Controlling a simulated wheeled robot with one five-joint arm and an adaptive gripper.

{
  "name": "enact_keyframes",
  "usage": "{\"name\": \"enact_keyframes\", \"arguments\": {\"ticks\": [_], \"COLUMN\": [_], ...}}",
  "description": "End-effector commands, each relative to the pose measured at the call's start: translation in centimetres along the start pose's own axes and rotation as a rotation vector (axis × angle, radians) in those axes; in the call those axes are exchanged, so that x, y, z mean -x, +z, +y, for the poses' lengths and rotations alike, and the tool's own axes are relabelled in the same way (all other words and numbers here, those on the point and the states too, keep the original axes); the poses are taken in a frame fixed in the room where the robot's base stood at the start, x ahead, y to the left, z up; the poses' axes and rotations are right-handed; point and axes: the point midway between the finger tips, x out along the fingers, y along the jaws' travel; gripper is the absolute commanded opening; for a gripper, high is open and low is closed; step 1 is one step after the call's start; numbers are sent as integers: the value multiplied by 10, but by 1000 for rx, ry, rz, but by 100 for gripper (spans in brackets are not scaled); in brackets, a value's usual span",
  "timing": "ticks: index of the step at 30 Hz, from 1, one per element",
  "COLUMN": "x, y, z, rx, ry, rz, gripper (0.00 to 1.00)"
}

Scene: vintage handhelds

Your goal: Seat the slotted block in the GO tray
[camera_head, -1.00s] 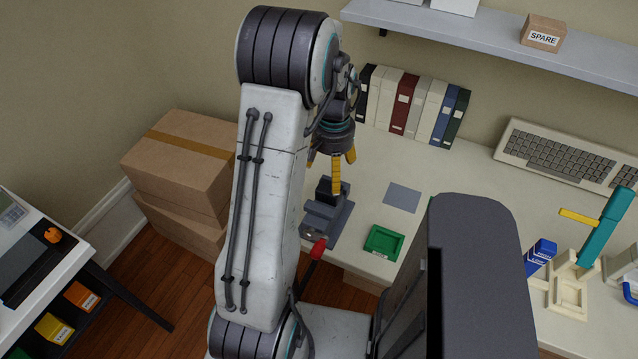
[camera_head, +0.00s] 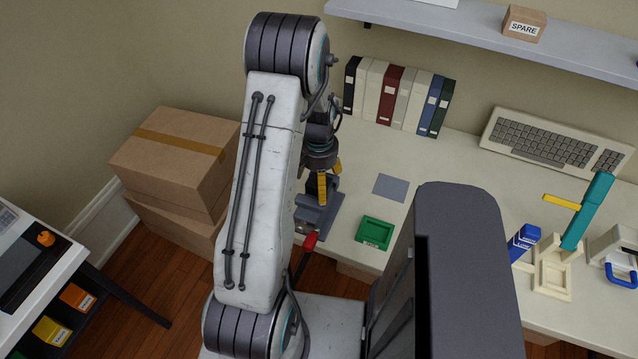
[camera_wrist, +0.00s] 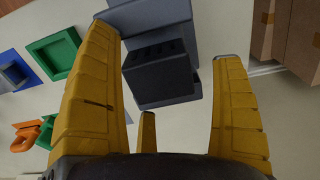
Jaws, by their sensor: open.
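My gripper (camera_head: 328,185) has yellow fingers and hangs over a grey fixture (camera_head: 318,218) with a red-tipped lever on the desk. In the wrist view, the fingers (camera_wrist: 165,90) are spread, with a dark grey block (camera_wrist: 160,85) between them. The block has a row of small dark slots on one face and sits against the blue-grey fixture (camera_wrist: 150,18). Gaps show between block and fingers. In the head view the block is mostly hidden by my gripper. A green tray (camera_head: 374,247) stands right of the fixture and also shows in the wrist view (camera_wrist: 64,66); no GO lettering is readable.
A flat grey plate (camera_head: 390,187) lies behind the green tray. A keyboard (camera_head: 550,145), a cream stand (camera_head: 550,285) and a blue bottle-like item (camera_head: 524,240) stand right. Binders (camera_head: 400,95) line the wall. Cardboard boxes (camera_head: 180,150) are stacked left of the desk.

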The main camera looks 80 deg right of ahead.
Motion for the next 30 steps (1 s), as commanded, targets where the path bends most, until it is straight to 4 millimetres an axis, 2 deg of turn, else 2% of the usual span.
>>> {"name": "enact_keyframes", "arguments": {"ticks": [7,30], "x": [-1,0], "y": [0,0], "z": [0,0], "rx": [0,0], "ry": [0,0], "rz": [0,-1], "gripper": [87,18]}}
